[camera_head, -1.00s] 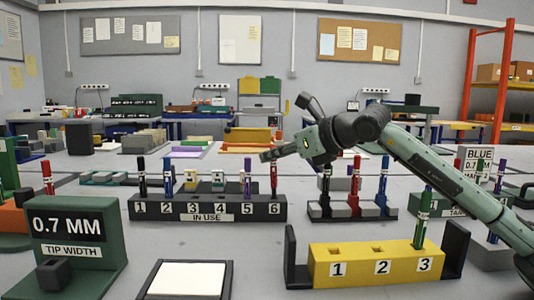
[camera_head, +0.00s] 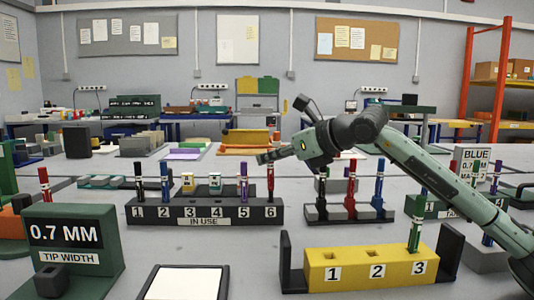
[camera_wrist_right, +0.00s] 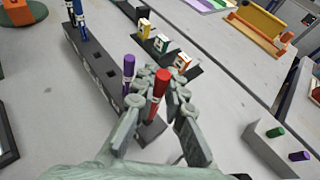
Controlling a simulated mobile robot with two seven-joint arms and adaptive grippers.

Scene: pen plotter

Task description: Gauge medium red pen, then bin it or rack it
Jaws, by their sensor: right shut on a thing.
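My right gripper (camera_head: 268,156) is at slot 6 of the black IN USE rack (camera_head: 200,223) and shut on a red pen (camera_head: 271,184). In the right wrist view the red pen (camera_wrist_right: 158,90) stands between the fingers (camera_wrist_right: 165,100), its lower end hidden. It looks upright in or just above slot 6. A purple pen (camera_head: 244,182) stands in slot 5. Black and blue pens stand in slots 1 and 2; no pens show in 3 and 4. The green 0.7 MM TIP WIDTH gauge (camera_head: 88,262) stands at front left. My left gripper is not in view.
A yellow rack (camera_head: 320,262) marked 1, 2, 3 holds a green pen (camera_head: 415,222) in slot 3. A white pad (camera_head: 185,283) lies at the front. A dark stand (camera_head: 322,213) holds black, red and blue pens. Another red pen (camera_head: 44,183) stands far left.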

